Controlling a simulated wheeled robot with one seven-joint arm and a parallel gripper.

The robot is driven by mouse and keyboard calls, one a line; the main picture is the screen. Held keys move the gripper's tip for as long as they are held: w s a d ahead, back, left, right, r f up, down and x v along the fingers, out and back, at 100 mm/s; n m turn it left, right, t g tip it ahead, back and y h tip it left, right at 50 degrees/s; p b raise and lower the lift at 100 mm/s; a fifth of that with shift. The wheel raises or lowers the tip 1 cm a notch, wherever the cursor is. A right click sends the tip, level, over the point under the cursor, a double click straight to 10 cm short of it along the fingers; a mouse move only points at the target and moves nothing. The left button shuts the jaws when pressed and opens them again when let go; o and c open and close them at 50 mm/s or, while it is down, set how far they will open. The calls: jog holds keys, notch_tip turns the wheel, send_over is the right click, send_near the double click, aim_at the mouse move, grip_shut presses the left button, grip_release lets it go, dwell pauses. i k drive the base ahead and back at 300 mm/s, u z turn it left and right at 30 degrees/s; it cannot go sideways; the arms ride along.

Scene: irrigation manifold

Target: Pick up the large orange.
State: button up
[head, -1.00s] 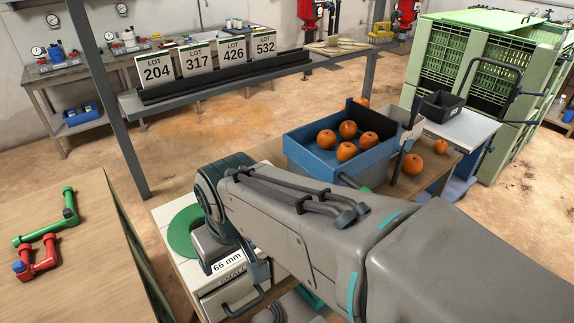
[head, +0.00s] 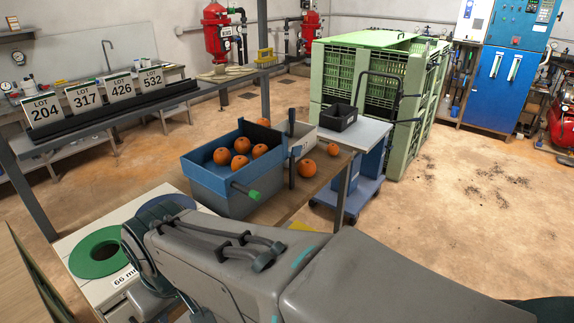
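Several oranges are in view. One orange (head: 307,168) on the wooden table, right of the blue crate, looks the largest, though sizes are close. A smaller-looking orange (head: 333,149) sits behind it to the right. Several oranges (head: 239,162) lie inside the blue crate (head: 217,187). Another orange (head: 264,122) shows partly behind the crate's far edge. My arm crosses the bottom of the view, with its wrist end at the lower left, left of and nearer than the crate. My gripper's fingers are hidden, so I cannot see their opening.
A dark post (head: 292,160) rises beside the crate. A black bin (head: 338,118) sits on a blue cart. Green crates (head: 365,75) stand behind. Floor at right is open.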

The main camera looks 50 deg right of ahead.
aim_at(307, 167)
jog(key=z, duration=0.75)
jog(key=i, duration=0.35)
jog(key=z, duration=2.7)
jog(key=i, duration=1.9)
jog(key=u, duration=1.55)
